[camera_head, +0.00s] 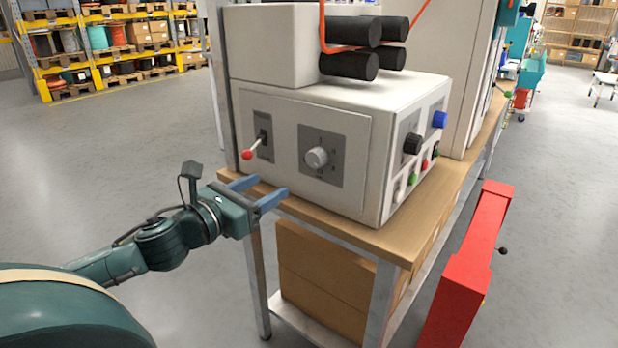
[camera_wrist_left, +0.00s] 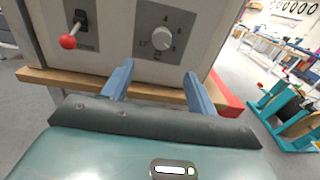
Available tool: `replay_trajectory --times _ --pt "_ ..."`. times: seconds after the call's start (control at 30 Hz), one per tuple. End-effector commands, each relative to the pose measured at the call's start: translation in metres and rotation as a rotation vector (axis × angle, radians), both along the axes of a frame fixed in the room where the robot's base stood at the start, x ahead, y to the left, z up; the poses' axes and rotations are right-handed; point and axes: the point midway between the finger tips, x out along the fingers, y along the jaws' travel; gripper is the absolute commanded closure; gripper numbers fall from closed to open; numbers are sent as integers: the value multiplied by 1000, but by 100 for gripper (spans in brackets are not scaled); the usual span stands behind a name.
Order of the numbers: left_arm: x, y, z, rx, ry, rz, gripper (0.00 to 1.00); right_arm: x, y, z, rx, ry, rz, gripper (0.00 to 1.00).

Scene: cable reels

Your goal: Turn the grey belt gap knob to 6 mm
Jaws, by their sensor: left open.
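The grey belt gap knob (camera_head: 317,157) sits on a dark square plate on the front panel of a white machine. In the left wrist view the knob (camera_wrist_left: 160,39) shows with numbers around it, but its exact setting is too small to read. My left gripper (camera_head: 268,190) is open and empty, its two blue fingers pointing toward the panel, below and to the left of the knob and apart from it. In the left wrist view the fingers (camera_wrist_left: 157,78) reach up below the knob, one on either side. My right gripper is not in view.
A red-tipped lever (camera_head: 248,154) sticks out left of the knob. The machine stands on a wooden-topped bench (camera_head: 400,240). Black rollers (camera_head: 350,66) are above. Black (camera_head: 412,144) and blue (camera_head: 440,119) knobs are on the right side. A red cabinet (camera_head: 465,275) stands right of the bench.

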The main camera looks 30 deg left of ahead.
Motion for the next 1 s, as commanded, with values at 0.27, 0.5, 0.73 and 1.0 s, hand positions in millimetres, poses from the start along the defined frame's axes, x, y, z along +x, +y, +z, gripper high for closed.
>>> replay_trajectory --times 0.27,0.5,0.73,1.0 --pt "15 -5 7 67 -27 -13 42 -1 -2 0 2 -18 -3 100" --pt "38 -7 8 63 -27 -11 42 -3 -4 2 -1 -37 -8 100" --pt "58 -8 8 64 -25 -7 42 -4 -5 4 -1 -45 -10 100" --pt "82 -11 9 64 -25 -9 42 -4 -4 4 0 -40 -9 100"
